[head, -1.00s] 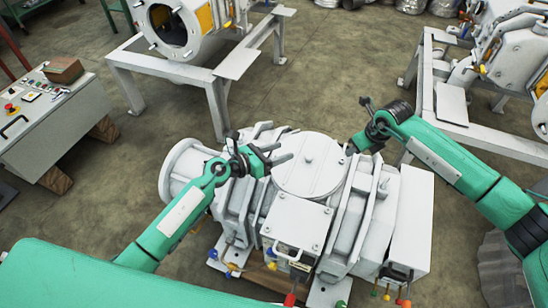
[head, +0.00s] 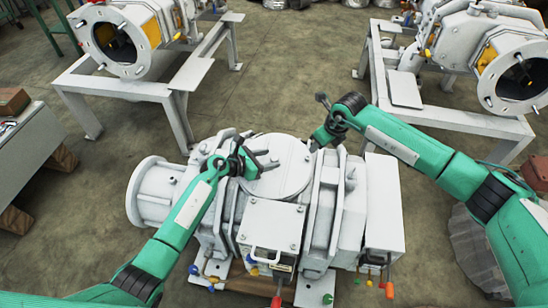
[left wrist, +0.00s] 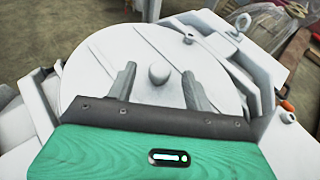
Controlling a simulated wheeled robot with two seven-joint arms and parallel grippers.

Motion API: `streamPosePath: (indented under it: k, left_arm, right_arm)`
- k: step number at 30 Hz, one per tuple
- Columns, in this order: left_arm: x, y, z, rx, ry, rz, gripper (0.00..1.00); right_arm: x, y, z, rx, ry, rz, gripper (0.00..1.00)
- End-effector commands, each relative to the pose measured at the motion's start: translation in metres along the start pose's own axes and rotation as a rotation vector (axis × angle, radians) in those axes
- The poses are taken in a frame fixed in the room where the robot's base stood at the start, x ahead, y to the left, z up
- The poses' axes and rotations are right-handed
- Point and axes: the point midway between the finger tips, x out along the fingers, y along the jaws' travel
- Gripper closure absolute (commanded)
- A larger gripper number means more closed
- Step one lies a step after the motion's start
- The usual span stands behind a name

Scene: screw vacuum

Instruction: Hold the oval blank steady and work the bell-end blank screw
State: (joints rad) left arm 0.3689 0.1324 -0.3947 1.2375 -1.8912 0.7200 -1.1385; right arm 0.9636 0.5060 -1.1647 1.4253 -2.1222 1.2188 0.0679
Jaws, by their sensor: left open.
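The white vacuum machine (head: 262,205) stands in the middle of the head view. A round-looking lid (head: 290,178) with a central knob lies on its top; I take it for the oval blank. It also shows in the left wrist view (left wrist: 158,40). My left gripper (head: 269,163) is open over this lid. In the left wrist view its fingers lie either side of the knob (left wrist: 159,73), which sits between the tips; contact cannot be told. My right gripper (head: 314,144) is near the lid's far right edge, its jaws unclear. A flanged cylindrical end (head: 145,192) is at the machine's left; no bell-end screw is identifiable.
Other white machines on frames stand behind, at left (head: 108,42) and right (head: 510,75). Coloured handles, one red (head: 277,301), hang at the machine's front. Bare floor lies between the machines.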

Motion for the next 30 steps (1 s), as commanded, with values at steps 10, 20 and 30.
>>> streamPosePath:
  k: [10, 20, 30]
  left_arm:
    - [0.032, 0.000, 0.000, -0.001, 0.000, 0.000, 0.48]
    - [0.033, 0.000, 0.000, -0.001, 0.000, 0.000, 0.50]
    - [0.033, 0.000, 0.000, -0.001, 0.000, 0.000, 1.00]
  right_arm:
    - [0.000, 0.000, 0.000, 0.000, 0.000, 0.000, 0.64]
    - [0.000, 0.000, 0.000, 0.000, 0.000, 0.000, 0.64]
    - [0.000, 0.000, 0.000, 0.000, 0.000, 0.000, 0.61]
